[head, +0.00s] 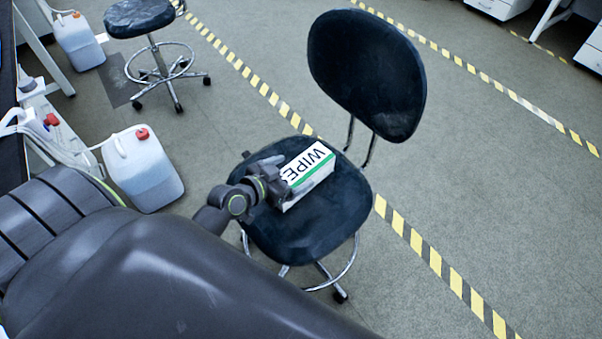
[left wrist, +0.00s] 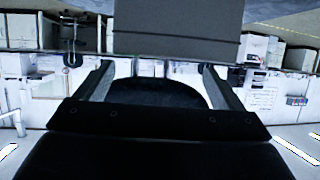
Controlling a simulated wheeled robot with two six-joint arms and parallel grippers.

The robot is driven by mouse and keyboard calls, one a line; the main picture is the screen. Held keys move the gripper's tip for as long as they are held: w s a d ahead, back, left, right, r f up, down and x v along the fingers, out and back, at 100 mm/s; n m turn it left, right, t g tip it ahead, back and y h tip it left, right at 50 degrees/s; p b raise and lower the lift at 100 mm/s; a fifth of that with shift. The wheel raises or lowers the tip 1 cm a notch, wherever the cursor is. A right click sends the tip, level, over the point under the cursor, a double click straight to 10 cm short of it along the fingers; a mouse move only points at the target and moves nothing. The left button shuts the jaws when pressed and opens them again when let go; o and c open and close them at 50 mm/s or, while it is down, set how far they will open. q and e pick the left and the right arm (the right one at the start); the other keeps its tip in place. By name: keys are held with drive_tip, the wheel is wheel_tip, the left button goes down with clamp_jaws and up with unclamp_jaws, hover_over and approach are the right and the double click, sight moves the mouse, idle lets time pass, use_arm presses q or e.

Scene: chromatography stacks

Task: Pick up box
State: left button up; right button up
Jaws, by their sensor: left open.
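The box (head: 313,172) is white with a green stripe and black "WIPES" lettering, partly covered. It lies on the seat of the dark chair (head: 338,215) in the head view. My left gripper (head: 284,176) is open at the box's left end, with its fingers close to the box. I cannot tell whether they touch it. In the left wrist view the two open fingers (left wrist: 158,78) show apart, with a plain grey block (left wrist: 178,25), seemingly the box, at the top edge beyond them. My right gripper is not in view.
The chair's backrest (head: 367,73) rises behind the box. A white jug (head: 143,170) with a red cap stands on the floor at left, and another jug (head: 78,42) farther back. A stool (head: 140,17) stands at top left. Open floor lies right of the chair.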

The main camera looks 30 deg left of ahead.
sight(305, 165)
use_arm(q)
drive_tip(key=shift+a+b+x, duration=0.15)
drive_tip(key=shift+b+x, duration=0.25)
drive_tip(key=shift+x, duration=1)
drive_tip(key=shift+a+b+x, duration=0.15)
drive_tip(key=shift+b+x, duration=0.25)
drive_tip(key=shift+x, duration=1)
drive_tip(key=shift+f, duration=0.1)
drive_tip(key=c, duration=1.1)
